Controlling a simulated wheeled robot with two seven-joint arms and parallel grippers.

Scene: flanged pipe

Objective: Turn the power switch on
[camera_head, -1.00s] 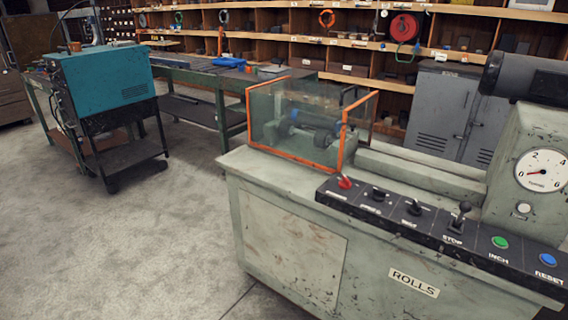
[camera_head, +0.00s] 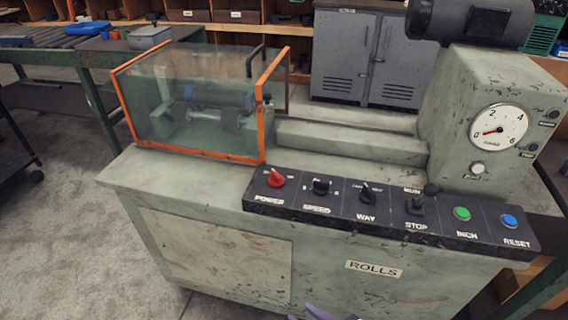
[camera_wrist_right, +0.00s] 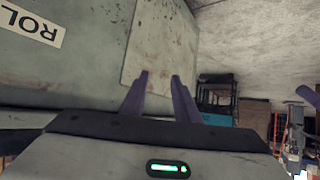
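The POWER switch is a red knob (camera_head: 276,178) at the left end of the black control panel (camera_head: 386,219) on the grey-green machine. The panel also holds SPEED (camera_head: 321,187) and WAY (camera_head: 367,193) knobs, a STOP lever (camera_head: 416,205), a green INCH button (camera_head: 462,213) and a blue RESET button (camera_head: 510,221). In the right wrist view my right gripper (camera_wrist_right: 162,90) is open and empty, its purple fingers apart before the machine's front. Purple fingertips, likely its own, show at the head view's bottom edge, below the panel. A purple piece at the wrist view's right edge may be my left gripper.
A clear guard box with orange edges (camera_head: 262,108) stands on the machine behind the POWER knob. A gauge (camera_head: 498,126) is on the right housing. A workbench (camera_head: 60,51) stands at left and a grey cabinet (camera_head: 341,60) behind.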

